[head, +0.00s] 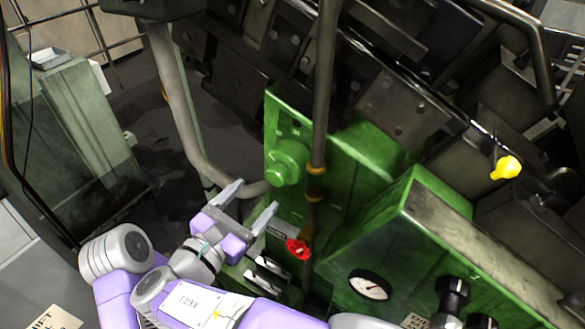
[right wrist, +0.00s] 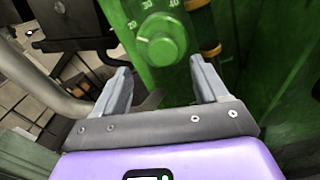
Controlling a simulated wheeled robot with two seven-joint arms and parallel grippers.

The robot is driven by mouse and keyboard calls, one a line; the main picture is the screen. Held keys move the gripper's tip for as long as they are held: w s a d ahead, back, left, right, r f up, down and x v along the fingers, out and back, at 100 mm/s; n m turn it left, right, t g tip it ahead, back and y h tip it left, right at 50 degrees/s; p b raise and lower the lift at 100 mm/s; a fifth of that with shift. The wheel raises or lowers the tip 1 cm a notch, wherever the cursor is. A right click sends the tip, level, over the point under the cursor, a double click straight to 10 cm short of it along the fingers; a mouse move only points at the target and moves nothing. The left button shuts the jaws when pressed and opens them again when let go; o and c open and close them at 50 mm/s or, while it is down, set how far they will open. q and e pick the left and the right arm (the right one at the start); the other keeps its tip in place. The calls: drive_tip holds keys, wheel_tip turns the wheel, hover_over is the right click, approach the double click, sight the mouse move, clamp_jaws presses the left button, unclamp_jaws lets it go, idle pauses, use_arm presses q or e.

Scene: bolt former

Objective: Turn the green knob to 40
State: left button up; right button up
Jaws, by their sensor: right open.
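The green knob (head: 288,162) is a round knob with a raised grip, mounted on a green upright panel in the middle of the head view. In the right wrist view the knob (right wrist: 163,42) is at top centre, with pale scale numbers on the panel around it; 20, 30 and 40 seem readable. My right gripper (head: 257,194) is open and empty, just below and left of the knob. In the right wrist view the gripper's fingers (right wrist: 160,76) stand apart, below the knob and not touching it. My left gripper does not show.
A dark vertical pipe (head: 322,90) with brass fittings runs close to the right of the knob. A red valve handle (head: 298,248) is below it. A green console with a gauge (head: 370,285) stands at lower right. A curved grey pipe (head: 180,100) passes on the left.

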sight(274, 178)
drive_tip(key=x, duration=0.7)
drive_tip(key=shift+s+d, duration=0.1)
drive_tip(key=shift+d, duration=0.05)
drive_tip(key=shift+c, duration=0.3)
drive_tip(key=c, duration=1)
